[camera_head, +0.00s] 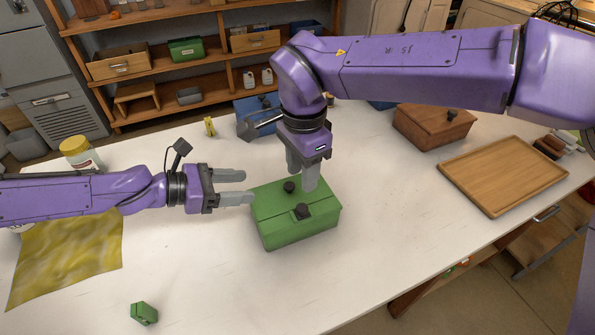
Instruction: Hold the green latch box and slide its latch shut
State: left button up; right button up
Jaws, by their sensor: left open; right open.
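The green latch box (293,231) stands closed-lidded on the white table in the middle of the head view. Two dark knobs show on its top: a rear one (289,187) and a front one (302,211). Which latch position this is, I cannot tell. My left gripper (248,186) is open, pointing right, with its fingers by the box's left side; contact cannot be told. My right gripper (301,180) is open, pointing down over the box's rear top, near the rear knob. Its fingers partly hide the back of the box.
A blue box (247,113) is behind the green box. A brown wooden box (433,127) and a wooden tray (502,176) lie to the right. A yellow cloth (68,257), a small green block (144,313) and a yellow-lidded jar (80,154) are left.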

aim_at(288, 185)
pick_arm(q)
jog(key=x, duration=1)
jog(key=shift+w+d+f, duration=0.1)
jog(key=shift+w+d, duration=0.05)
